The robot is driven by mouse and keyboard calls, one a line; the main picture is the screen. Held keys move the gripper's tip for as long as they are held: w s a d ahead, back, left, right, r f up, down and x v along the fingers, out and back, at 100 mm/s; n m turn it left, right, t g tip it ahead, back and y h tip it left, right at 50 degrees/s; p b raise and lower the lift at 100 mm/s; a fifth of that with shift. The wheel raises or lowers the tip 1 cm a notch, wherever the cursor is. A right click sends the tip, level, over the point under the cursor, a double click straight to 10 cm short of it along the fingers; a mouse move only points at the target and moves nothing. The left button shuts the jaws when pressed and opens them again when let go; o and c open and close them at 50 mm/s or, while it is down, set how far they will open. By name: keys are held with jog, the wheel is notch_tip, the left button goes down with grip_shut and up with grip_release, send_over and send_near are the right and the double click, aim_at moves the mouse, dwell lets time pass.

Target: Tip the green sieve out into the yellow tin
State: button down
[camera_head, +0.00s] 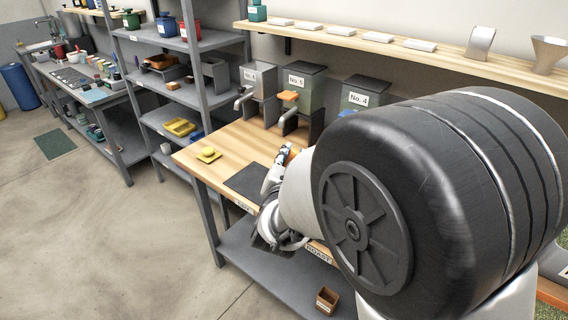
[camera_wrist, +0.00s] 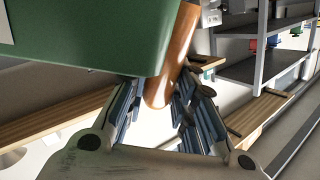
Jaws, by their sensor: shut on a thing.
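My gripper (camera_wrist: 158,98) is shut on the wooden handle (camera_wrist: 172,62) of a green body (camera_wrist: 95,35), which I take to be the green sieve. The green body fills the upper left of the wrist view; its inside and contents are hidden. In the head view my gripper (camera_head: 283,155) is partly seen over the wooden bench, and I cannot make out the sieve behind my arm. A small low yellow object (camera_head: 208,154) sits on the bench's left end, left of my gripper. I cannot tell whether it is the yellow tin.
A dark mat (camera_head: 246,182) lies on the wooden bench (camera_head: 226,143). Several labelled hoppers, one marked No. 5 (camera_head: 303,90), stand along its back. A wall shelf (camera_head: 400,54) runs above. A grey rack at left holds a yellow tray (camera_head: 180,127). My arm hides the bench's right side.

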jog(key=shift+w+d+r+m+g+y, duration=0.6)
jog(key=shift+d+r+m, duration=0.8)
jog(key=shift+d, duration=1.65)
jog(key=shift+w+d+r+m+g+y, duration=0.3)
jog(key=shift+w+d+r+m+y, duration=0.5)
jog(key=shift+d+m, duration=1.65)
jog(key=w+d+f+m+y+p, duration=0.1)
jog(key=d+f+m+y+p, duration=0.1)
jog(key=d+p, duration=0.6)
jog(key=w+d+f+m+y+p, duration=0.2)
jog(key=d+f+m+p, duration=0.1)
jog(key=d+p, duration=0.4)
jog(key=shift+d+f+m+g+p, duration=0.35)
jog(key=shift+m+p, duration=0.2)
jog(key=shift+p, duration=1.25)
jog(key=shift+r+p, duration=1.55)
jog(key=shift+p, duration=0.2)
